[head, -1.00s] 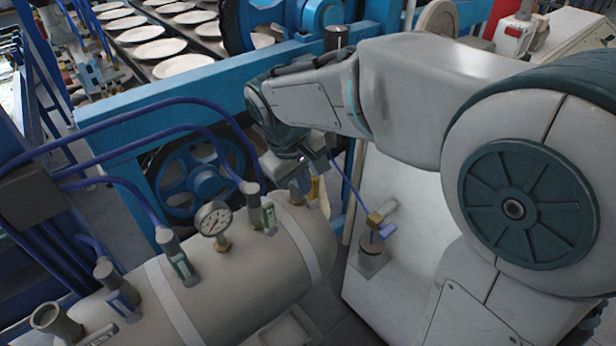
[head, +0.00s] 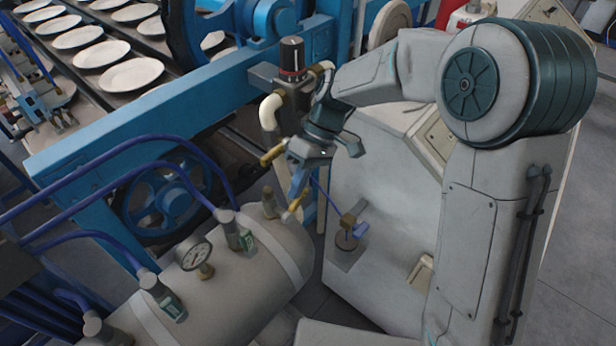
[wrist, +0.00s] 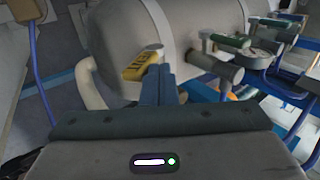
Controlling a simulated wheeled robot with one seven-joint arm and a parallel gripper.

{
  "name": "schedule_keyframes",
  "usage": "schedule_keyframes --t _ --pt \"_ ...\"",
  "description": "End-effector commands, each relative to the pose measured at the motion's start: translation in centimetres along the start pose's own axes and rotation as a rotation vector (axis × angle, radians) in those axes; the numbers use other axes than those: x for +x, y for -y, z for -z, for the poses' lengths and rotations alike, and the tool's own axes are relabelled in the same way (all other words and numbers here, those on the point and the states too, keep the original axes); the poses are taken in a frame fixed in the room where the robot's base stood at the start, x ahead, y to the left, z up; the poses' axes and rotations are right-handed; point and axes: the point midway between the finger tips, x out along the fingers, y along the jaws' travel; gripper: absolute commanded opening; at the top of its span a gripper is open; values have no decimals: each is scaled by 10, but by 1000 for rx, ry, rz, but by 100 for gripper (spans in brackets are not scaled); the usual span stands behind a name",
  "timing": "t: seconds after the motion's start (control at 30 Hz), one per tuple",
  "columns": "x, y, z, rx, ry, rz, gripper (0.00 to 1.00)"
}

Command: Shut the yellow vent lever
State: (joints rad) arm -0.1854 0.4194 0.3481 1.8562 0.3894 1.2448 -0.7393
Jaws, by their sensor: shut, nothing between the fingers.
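The yellow vent lever (head: 292,211) is at the far end of the grey tank (head: 235,281), beside a stubby fitting (head: 268,203). In the wrist view, the yellow lever (wrist: 143,63) bears dark lettering and lies slanted. My gripper (head: 294,197) is shut and empty, its blue fingers pointing down just above the lever. In the wrist view, my fingertips (wrist: 160,70) are together against or very close to the lever's right end; contact cannot be told for certain. The fingers partly cover the lever in the head view.
Other valves with green tags (head: 241,238) and a pressure gauge (head: 195,256) stand along the tank. A brass handle (head: 273,153) and white pipe (head: 268,112) are behind my gripper. Blue hoses (head: 120,150) arch over the left.

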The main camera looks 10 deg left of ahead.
Motion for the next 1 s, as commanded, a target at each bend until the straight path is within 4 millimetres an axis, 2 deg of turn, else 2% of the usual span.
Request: schedule_keyframes --t 0.17,0.5,1.0 --pt "1 -9 1 0 1 110 0" --pt "1 -18 0 1 2 99 0" --pt "1 -19 0 1 2 97 0"
